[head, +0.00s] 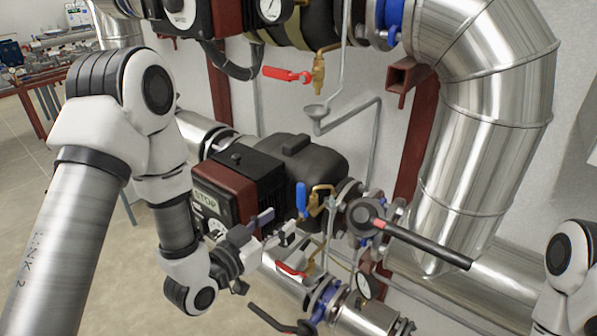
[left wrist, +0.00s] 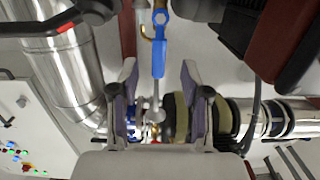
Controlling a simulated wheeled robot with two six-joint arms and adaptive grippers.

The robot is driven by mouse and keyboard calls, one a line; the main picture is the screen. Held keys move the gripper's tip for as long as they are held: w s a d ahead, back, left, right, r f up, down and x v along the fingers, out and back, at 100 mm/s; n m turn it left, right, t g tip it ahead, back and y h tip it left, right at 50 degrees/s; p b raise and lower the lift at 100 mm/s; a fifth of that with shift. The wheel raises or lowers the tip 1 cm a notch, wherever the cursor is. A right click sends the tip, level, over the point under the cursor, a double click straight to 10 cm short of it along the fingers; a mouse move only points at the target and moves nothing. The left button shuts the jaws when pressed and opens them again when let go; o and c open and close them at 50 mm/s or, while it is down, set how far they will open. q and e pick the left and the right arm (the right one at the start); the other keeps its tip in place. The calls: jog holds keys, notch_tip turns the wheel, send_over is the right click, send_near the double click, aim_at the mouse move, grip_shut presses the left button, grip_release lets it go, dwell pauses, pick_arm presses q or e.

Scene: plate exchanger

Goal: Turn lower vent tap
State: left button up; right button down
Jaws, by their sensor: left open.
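My left gripper (head: 276,228) is open and empty, just below and left of the blue lever in the head view. In the left wrist view the blue lever (left wrist: 159,48) appears centred between the open fingers (left wrist: 160,78), but I cannot tell whether it is within their reach. No contact shows. A red-handled tap (head: 293,270) sits lower, below the gripper. My right gripper is not in view.
A black actuator with a maroon side (head: 225,185) is close left of the blue lever. A long black lever with a red band (head: 425,245) reaches right. Another black handle (head: 275,320) lies below. A red-handled tap (head: 287,74) and funnel (head: 315,111) are above.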

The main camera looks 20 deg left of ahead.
aim_at(299, 195)
pick_arm(q)
jog(key=shift+t+h, duration=0.3)
jog(key=shift+t, duration=0.1)
jog(key=w+d+r+p, duration=0.1)
jog(key=w, duration=0.1)
jog(key=w+d+r+p, duration=0.1)
jog(key=w, duration=0.2)
jog(key=w+p, duration=0.1)
jog(key=w, duration=0.1)
jog(key=shift+w+d+r, duration=0.25)
jog(key=shift+d+r, duration=0.15)
jog(key=shift+w+d+f, duration=0.1)
jog(key=shift+w+f, duration=0.05)
jog(key=shift+w, duration=0.15)
grip_shut()
